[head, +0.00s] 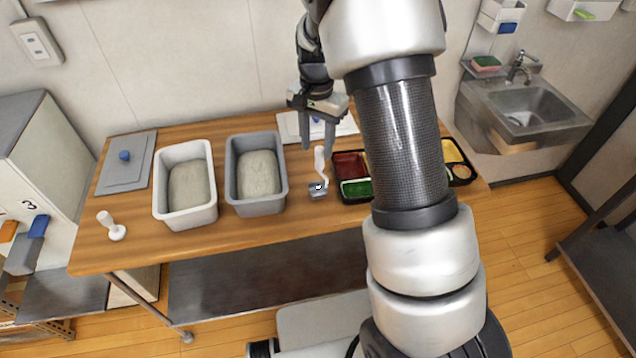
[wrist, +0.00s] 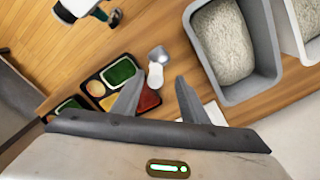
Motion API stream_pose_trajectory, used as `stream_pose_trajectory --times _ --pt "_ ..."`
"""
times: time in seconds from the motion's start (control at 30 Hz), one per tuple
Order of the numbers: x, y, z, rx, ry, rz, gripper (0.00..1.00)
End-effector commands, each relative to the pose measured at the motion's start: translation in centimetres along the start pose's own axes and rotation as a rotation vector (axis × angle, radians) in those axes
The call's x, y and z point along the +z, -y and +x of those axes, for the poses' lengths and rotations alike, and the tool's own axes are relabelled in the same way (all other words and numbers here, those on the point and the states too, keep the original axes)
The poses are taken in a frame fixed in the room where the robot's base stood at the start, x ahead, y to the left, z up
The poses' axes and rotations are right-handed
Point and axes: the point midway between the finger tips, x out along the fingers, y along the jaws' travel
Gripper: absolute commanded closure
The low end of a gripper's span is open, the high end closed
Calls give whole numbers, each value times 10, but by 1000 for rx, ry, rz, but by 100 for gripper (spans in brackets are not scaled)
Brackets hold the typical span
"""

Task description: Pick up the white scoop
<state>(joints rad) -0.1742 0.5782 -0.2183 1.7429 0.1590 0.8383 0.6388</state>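The white scoop (head: 320,163) is on the wooden table between the grey tub and the bento tray, with a white handle and a small metal head. Its handle points towards my gripper. In the wrist view the scoop (wrist: 156,74) lies between the fingertips, metal head beyond the handle. My gripper (head: 322,150) is open and empty, its fingers on either side of the handle's line. They look a little above or short of it; I cannot tell the exact gap. In the wrist view both fingers (wrist: 158,82) are spread apart.
A black bento tray (head: 354,199) with coloured compartments stands close to the right of the scoop. A grey tub (head: 271,206) and a white tub (head: 187,215), both holding rice, stand to the left. Another white-handled tool (head: 113,226) is at the table's left end. A lid (head: 125,172) lies behind it.

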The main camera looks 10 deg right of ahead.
Motion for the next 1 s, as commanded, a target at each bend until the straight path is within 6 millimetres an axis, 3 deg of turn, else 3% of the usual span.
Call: stream_pose_trajectory --times 0.27,0.53,0.83,1.0 --pt "1 -3 21 1 2 1 60" --pt "3 -8 59 0 1 0 60" --pt "3 -8 65 -1 0 0 60" --pt "3 -8 64 -1 0 0 87"
